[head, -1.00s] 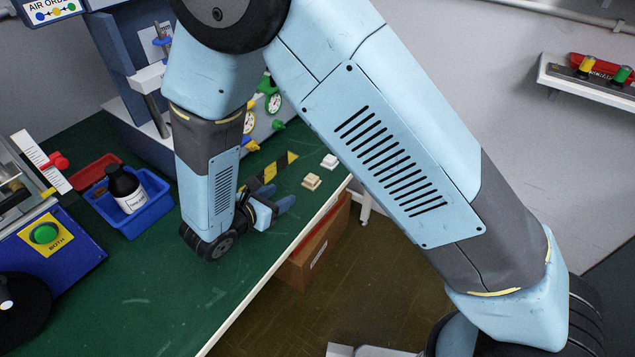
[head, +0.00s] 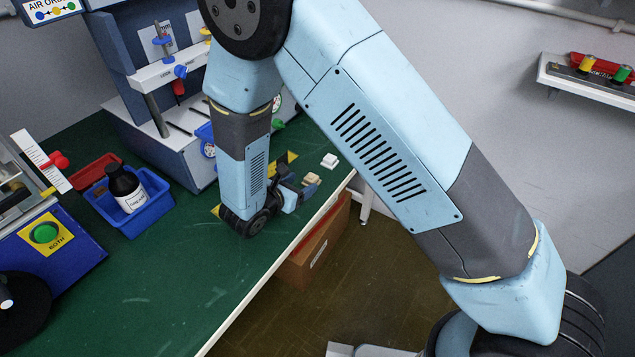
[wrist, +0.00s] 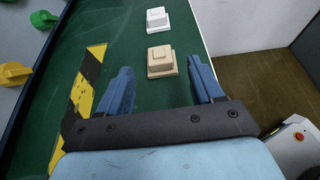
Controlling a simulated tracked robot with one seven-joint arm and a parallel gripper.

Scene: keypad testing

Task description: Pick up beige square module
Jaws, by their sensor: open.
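The beige square module (head: 312,179) lies on the green bench near its right edge. In the wrist view the beige module (wrist: 161,62) is ahead of the fingertips, between their lines and nearer the right finger. My gripper (wrist: 160,78) is open and empty, with its two blue fingers apart. In the head view my gripper (head: 297,192) is low over the bench, just short of the beige module, and the arm hides part of it. A white square module (head: 329,161) sits beyond the beige one; it also shows in the wrist view (wrist: 157,18).
A yellow-black striped strip (wrist: 82,92) lies left of the gripper. The green bench (head: 190,280) ends at a pale right edge close to the modules. A blue tray (head: 157,217) with a bottle stands left. A blue press machine (head: 125,80) stands behind.

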